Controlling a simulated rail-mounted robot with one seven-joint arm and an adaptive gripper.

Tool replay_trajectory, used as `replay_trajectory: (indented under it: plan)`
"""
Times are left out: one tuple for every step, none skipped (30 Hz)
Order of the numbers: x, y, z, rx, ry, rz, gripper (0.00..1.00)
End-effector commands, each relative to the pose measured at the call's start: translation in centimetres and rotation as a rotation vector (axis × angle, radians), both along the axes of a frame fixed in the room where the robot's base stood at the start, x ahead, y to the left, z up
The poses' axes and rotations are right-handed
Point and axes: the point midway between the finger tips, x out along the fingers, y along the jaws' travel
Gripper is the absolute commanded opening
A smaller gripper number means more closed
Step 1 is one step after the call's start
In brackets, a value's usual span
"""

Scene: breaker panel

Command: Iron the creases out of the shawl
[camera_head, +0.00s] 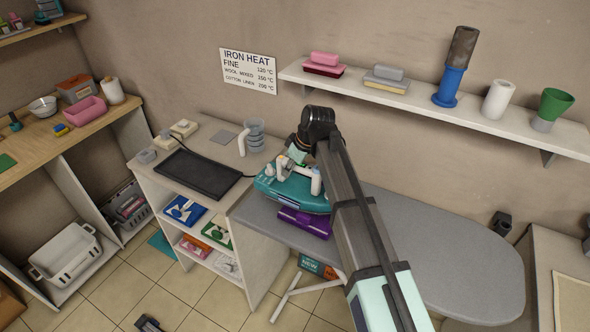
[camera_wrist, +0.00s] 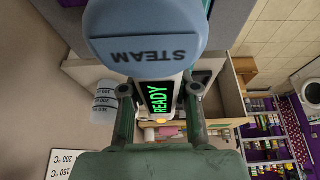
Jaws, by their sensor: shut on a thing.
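The teal iron (camera_head: 285,192) is over the left part of the grey ironing board (camera_head: 440,260) in the head view. My gripper (camera_head: 301,165) is shut on its handle. In the wrist view, my gripper (camera_wrist: 158,98) has a finger on each side of the handle; the iron (camera_wrist: 145,45) shows a blue STEAM part and a green READY display. The folded purple cloth (camera_head: 306,222), which looks like the shawl, lies just below the iron and is partly hidden by it. I cannot tell whether the iron touches it, nor see any creases.
A counter with a black mat (camera_head: 198,174) and a measuring jug (camera_head: 254,134) stands left of the board. A wall sign (camera_head: 249,72) lists fine 120, wool mixed 150, cotton linen 200 °C. A wall shelf (camera_head: 430,108) runs behind. The board's right half is clear.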

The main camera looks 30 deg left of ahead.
Motion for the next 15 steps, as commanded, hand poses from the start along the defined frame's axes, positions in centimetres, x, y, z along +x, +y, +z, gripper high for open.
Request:
replay_trajectory:
  plan:
    - [0.0,0.1,0.2,0.003,-0.001,0.0,0.0]
    - [0.0,0.1,0.2,0.003,-0.001,0.0,0.0]
    - [0.0,0.1,0.2,0.003,-0.001,0.0,0.0]
    - [0.0,0.1,0.2,0.003,-0.001,0.0,0.0]
    - [0.0,0.1,0.2,0.003,-0.001,0.0,0.0]
    - [0.0,0.1,0.2,0.003,-0.001,0.0,0.0]
    - [0.0,0.1,0.2,0.003,-0.001,0.0,0.0]
    - [0.0,0.1,0.2,0.003,-0.001,0.0,0.0]
    - [0.0,0.0,0.2,0.003,-0.001,0.0,0.0]
    - [0.0,-0.1,0.2,0.003,-0.001,0.0,0.0]
    - [0.0,-0.2,0.2,0.003,-0.001,0.0,0.0]
    - [0.0,-0.4,0.2,0.003,-0.002,-0.001,0.0]
    - [0.0,-0.6,0.2,0.003,-0.002,-0.001,0.0]
    - [-0.1,-0.8,0.2,0.003,-0.002,-0.001,0.0]
    - [-0.1,-1.1,0.1,0.003,-0.002,-0.001,0.0]
